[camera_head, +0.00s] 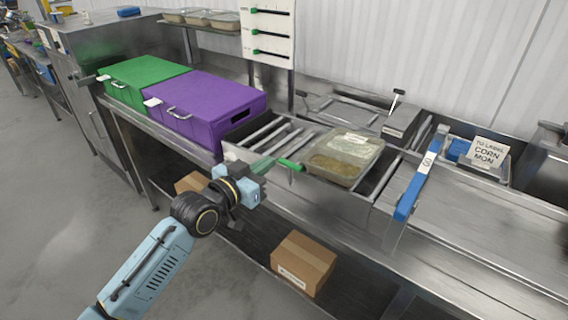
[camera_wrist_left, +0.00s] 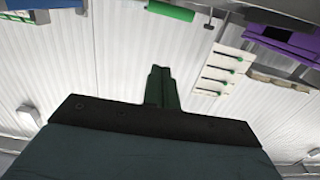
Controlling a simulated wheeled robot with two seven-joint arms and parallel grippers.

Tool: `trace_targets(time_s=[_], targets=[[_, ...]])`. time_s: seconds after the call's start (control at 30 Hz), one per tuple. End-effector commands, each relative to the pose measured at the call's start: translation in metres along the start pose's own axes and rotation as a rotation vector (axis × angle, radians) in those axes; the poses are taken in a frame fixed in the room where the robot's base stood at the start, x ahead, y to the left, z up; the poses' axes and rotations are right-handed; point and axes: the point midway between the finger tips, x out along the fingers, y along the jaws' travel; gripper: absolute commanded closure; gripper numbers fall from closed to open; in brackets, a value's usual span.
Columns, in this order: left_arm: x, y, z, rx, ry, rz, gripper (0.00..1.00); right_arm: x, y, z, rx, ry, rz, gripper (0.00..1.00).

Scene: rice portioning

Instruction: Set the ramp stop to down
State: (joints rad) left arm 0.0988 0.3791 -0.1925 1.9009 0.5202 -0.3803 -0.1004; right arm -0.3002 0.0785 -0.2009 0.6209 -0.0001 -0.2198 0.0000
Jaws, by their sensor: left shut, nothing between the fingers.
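A bright green bar handle (camera_head: 291,164), perhaps the ramp stop, sticks out at the front edge of the roller ramp (camera_head: 268,134). It looks close to level; I cannot tell whether it is set up or down. My left gripper (camera_head: 264,165) is just left of the handle, at the ramp's front edge. In the left wrist view, its dark green fingers (camera_wrist_left: 162,86) are shut with nothing between them. A green bar (camera_wrist_left: 171,11) shows at the top of that view, apart from the fingers. My right gripper is not in view.
A lidded tray of food (camera_head: 343,158) sits on the ramp's right part. A purple box (camera_head: 205,103) and a green box (camera_head: 143,79) stand left of it. A blue bar (camera_head: 415,190) stands right. A carton (camera_head: 302,264) lies on the lower shelf.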

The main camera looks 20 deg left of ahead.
Motion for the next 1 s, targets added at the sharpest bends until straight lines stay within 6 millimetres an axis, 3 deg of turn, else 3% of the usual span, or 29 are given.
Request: trace_targets(time_s=[0.1, 0.33, 0.4, 0.6, 1.0], targets=[[0.027, 0.000, -0.001, -0.002, 0.002, -0.001, 1.00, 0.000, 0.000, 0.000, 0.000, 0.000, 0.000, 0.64], [0.070, 0.000, -0.001, -0.001, 0.001, 0.000, 1.00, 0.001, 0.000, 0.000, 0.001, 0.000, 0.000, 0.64], [0.070, 0.000, 0.017, 0.000, -0.006, 0.000, 1.00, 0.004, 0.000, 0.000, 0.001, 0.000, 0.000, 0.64], [0.074, 0.000, 0.036, 0.001, -0.002, 0.000, 1.00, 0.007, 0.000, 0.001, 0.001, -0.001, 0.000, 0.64], [0.075, 0.000, 0.040, 0.001, -0.001, -0.001, 1.00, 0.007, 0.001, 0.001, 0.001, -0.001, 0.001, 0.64]])
